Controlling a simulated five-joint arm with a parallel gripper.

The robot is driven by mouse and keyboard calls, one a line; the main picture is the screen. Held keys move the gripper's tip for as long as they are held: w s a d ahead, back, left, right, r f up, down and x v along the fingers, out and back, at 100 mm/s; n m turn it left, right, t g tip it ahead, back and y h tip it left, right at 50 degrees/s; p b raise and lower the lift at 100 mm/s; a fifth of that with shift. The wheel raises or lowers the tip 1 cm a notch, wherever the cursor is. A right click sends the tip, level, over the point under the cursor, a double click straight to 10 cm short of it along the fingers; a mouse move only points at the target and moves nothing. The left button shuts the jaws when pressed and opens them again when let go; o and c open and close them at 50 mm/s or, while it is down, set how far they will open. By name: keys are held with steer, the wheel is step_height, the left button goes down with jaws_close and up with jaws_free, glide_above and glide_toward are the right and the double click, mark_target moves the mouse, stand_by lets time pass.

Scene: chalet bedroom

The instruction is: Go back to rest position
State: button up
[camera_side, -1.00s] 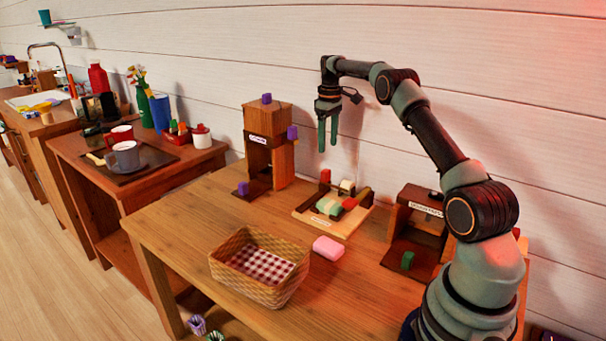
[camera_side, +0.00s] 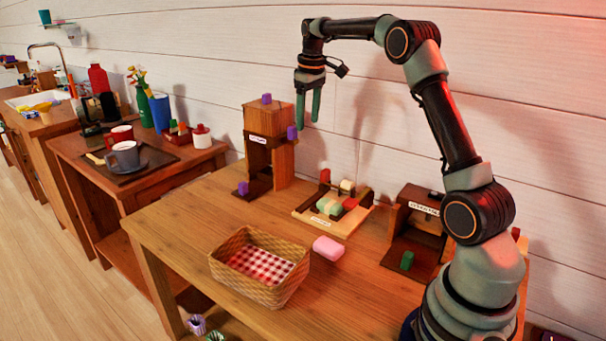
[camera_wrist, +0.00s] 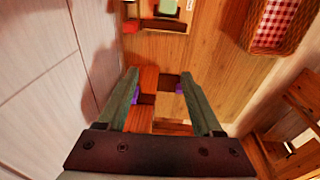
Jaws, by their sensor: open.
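My gripper (camera_side: 308,104) hangs in the air above the table, fingers pointing down, with nothing between them. It is close to the wooden tower (camera_side: 268,157), at its right in the side view. In the wrist view my gripper (camera_wrist: 176,85) has its two green fingers spread apart, with the tower below between them.
The white plank wall (camera_side: 230,50) is behind.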

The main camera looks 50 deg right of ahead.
steer(key=s+a+r+t, duration=0.1)
steer(key=s+a+r, duration=0.25)
steer(key=a, duration=0.45)
steer(key=s+a+r+t, duration=0.15)
steer(key=s+a, duration=0.25)
steer(key=a, duration=0.4)
steer(key=s+a+f+t, duration=0.2)
steer(key=s+a+f, duration=0.3)
steer(key=s+a, duration=0.3)
steer(key=s, duration=0.3)
steer(key=shift+s+a+f+y, duration=0.15)
steer(key=shift+s+a+y, duration=0.1)
steer(key=shift+a+y, duration=0.1)
